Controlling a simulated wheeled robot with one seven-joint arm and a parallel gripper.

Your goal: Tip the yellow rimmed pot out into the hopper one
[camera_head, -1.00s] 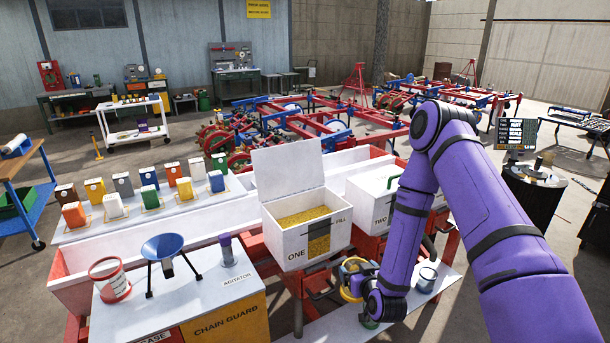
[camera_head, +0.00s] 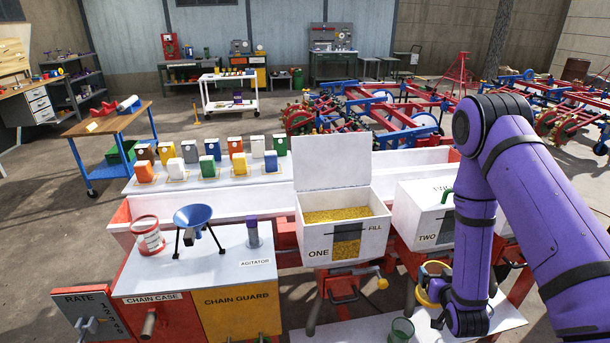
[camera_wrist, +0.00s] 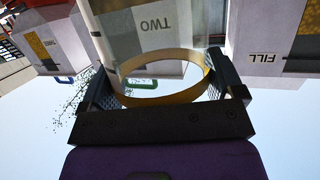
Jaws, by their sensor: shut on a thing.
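My gripper (camera_wrist: 162,90) is shut on the yellow rimmed pot (camera_wrist: 195,92), with a finger on each side of its yellow band. The pot's body looks clear in the wrist view. In the head view the yellow rim (camera_head: 424,295) shows left of my wrist, which hides much of the pot. It is in front of hopper two, right of and lower than hopper one. Hopper one (camera_head: 318,240) is a white box marked ONE and FILL, its lid up, with yellow grain inside. It also shows at the right of the wrist view (camera_wrist: 262,35). I cannot tell what the pot holds.
Hopper two (camera_head: 412,215) has its lid shut. A green glass (camera_head: 402,330) stands on the low white shelf (camera_head: 345,332). A blue funnel (camera_head: 194,215) and a red-rimmed pot (camera_head: 148,238) stand on the left counter. Dark specks (camera_wrist: 88,98) show in the wrist view.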

